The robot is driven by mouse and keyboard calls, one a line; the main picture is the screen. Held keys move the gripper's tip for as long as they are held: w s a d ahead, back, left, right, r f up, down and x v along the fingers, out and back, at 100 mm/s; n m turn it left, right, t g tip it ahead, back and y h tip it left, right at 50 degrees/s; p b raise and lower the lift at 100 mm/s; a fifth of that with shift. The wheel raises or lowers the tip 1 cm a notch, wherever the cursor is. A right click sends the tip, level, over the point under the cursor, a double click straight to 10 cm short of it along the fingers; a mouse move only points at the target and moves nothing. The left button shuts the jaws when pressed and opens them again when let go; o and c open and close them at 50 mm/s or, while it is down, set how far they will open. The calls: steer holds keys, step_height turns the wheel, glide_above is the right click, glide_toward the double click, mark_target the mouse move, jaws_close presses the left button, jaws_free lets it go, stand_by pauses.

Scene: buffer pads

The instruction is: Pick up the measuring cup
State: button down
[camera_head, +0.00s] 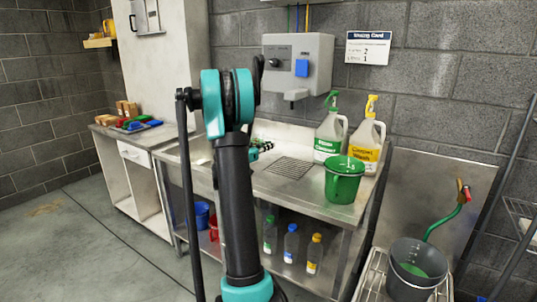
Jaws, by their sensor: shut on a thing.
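A green cup (344,182) with a white mark like "1.5" stands upright near the front edge of the steel counter, right of my arm. It looks like the measuring cup, though I cannot be sure. My teal and black arm rises through the middle of the view, well left of the cup.
A green-labelled jug (329,137) and a yellow-labelled jug (367,148) stand behind the cup. Several bottles (291,243) sit on the shelf below. A grey bucket (417,274) stands on a rack at lower right. The drain grille (289,168) is clear.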

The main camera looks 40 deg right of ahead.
steer(key=shift+r, duration=3.2)
steer(key=c, duration=2.3)
jaws_free()
steer(key=shift+r, duration=0.1)
steer(key=shift+w, duration=0.1)
jaws_close()
